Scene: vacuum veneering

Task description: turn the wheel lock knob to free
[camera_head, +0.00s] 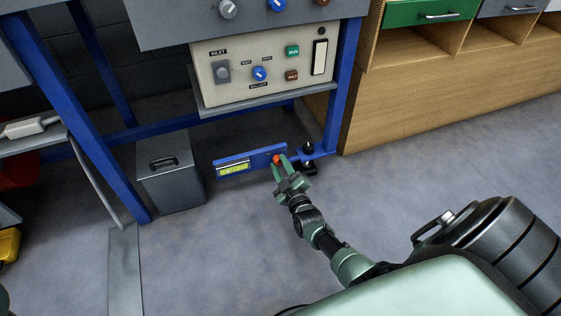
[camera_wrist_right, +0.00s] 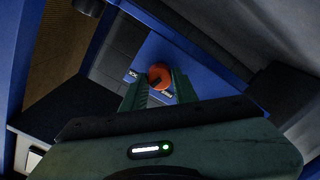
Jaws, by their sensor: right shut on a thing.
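The wheel lock knob (camera_head: 277,159) is a small orange-red knob on a blue plate (camera_head: 250,158) low on the blue frame. In the right wrist view the knob (camera_wrist_right: 160,76) is round with a dark mark on it, between my green fingers. My right gripper (camera_head: 280,163) is shut on the knob, with a finger on either side of it. Small labels sit on the plate beside the knob in the wrist view, too small to read surely. My left gripper is not in view.
A black caster (camera_head: 308,165) stands on the floor just right of the knob. A grey lidded box (camera_head: 170,175) stands to the left. A beige control panel (camera_head: 262,75) is above. A wooden cabinet (camera_head: 430,105) is at the right. The floor in front is clear.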

